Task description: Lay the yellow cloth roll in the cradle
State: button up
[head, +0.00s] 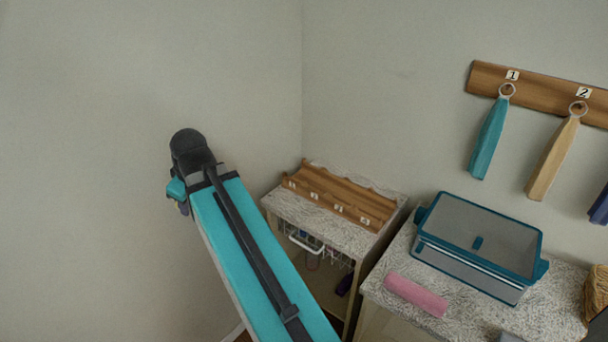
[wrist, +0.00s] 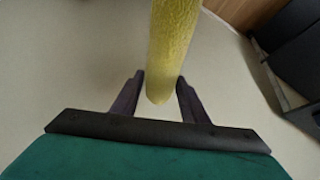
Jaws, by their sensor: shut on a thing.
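The yellow cloth roll (wrist: 172,40) is between the two dark fingers of my gripper (wrist: 160,80) in the wrist view. The gripper is shut on it near one end, and the roll extends away past the top edge of the picture. In the head view my arm hides most of the gripper, and the roll cannot be made out there. A wooden cradle (head: 340,192) with scalloped edges and small number labels lies on top of the low shelf unit in the corner. No roll shows in it. The gripper is left of the cradle in the head view.
The low shelf unit (head: 338,237) has a wire basket below. On the counter to its right are a pink roll (head: 415,295) and a teal-rimmed mesh box (head: 480,240). A wooden rail (head: 545,92) with hanging cloths is on the wall. Bare walls stand behind my arm.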

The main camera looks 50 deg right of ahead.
jog(key=s+d+n+g+y, duration=0.1)
jog(key=s+d+n, duration=0.4)
jog(key=d, duration=0.4)
jog(key=s+d+f+n+g+y, duration=0.1)
jog(key=s+d+n, duration=0.3)
jog(key=d, duration=0.6)
jog(key=s+d+f+n+g+y, duration=0.1)
jog(key=s+d+n+y, duration=0.2)
jog(key=d, duration=0.7)
jog(key=s+n, duration=0.2)
jog(key=shift+s+f+n, duration=0.25)
jog(key=shift+s+n, duration=0.05)
jog(key=shift+n, duration=0.1)
jog(key=w+d+f+p, duration=0.1)
jog(key=w+d+p, duration=0.4)
jog(key=w+d, duration=0.5)
jog(key=shift+w+d+f, duration=0.3)
jog(key=shift+w+d, duration=0.1)
jog(key=shift+w, duration=0.55)
jog(key=shift+f, duration=0.1)
